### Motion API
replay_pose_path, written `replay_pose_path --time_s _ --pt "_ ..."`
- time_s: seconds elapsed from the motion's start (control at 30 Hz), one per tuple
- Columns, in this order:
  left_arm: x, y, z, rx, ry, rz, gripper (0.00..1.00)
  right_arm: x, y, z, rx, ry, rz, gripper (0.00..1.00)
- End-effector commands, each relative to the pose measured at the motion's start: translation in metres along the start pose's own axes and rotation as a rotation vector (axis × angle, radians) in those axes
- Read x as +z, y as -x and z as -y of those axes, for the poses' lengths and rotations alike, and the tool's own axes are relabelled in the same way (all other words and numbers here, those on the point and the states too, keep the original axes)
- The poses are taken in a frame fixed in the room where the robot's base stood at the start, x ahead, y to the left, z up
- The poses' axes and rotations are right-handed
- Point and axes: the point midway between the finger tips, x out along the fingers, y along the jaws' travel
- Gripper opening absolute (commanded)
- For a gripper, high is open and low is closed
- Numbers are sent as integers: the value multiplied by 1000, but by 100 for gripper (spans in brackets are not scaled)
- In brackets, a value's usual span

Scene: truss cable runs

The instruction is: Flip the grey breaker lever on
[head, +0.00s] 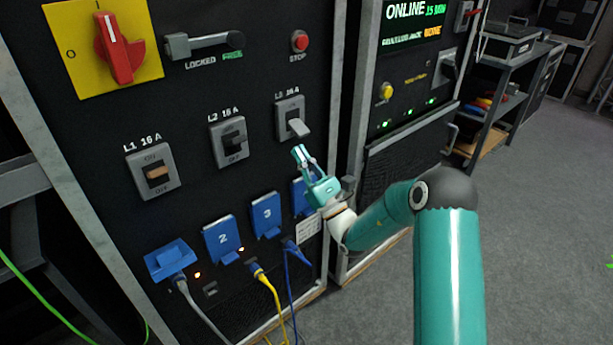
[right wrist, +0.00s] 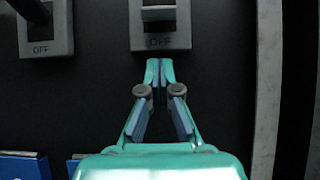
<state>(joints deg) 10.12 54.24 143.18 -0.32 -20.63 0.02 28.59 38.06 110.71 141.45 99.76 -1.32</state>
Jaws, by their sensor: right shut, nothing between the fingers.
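The grey breaker lever (head: 299,128) juts out of the L3 16 A breaker (head: 288,108) on the black panel. In the right wrist view the lever (right wrist: 158,13) sits at the top edge, just above the OFF mark of the breaker plate (right wrist: 160,42). My right gripper (head: 300,152) is shut and empty, with its fingertips just below the lever in the head view. In the right wrist view the closed fingertips (right wrist: 160,64) point up at the plate's lower edge, apart from the lever. My left gripper does not show.
To the left are the L2 breaker (head: 229,140) with a black lever and the L1 breaker (head: 153,172) with a brown one. Blue sockets (head: 222,239) with plugged cables line the panel below. A red stop button (head: 299,41) and red rotary switch (head: 119,48) are above.

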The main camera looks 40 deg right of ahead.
Motion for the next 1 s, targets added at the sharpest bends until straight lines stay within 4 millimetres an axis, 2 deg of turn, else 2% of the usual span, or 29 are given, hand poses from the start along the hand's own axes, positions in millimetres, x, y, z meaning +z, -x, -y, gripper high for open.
replay_pose_path --time_s 0.03,0.2,0.57,0.6,0.7,1.0 --pt "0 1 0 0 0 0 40 10 -2 1 -1 3 2 0" --pt "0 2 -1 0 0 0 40 25 -5 0 -1 2 -1 0" --pt "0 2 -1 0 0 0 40 29 -6 0 0 1 -1 0" --pt "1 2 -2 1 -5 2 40 28 -7 -18 4 -7 -3 0" --pt "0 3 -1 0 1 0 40 30 -5 -3 -3 3 -6 0" --pt "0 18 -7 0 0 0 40 38 -2 9 -13 10 -94 0"
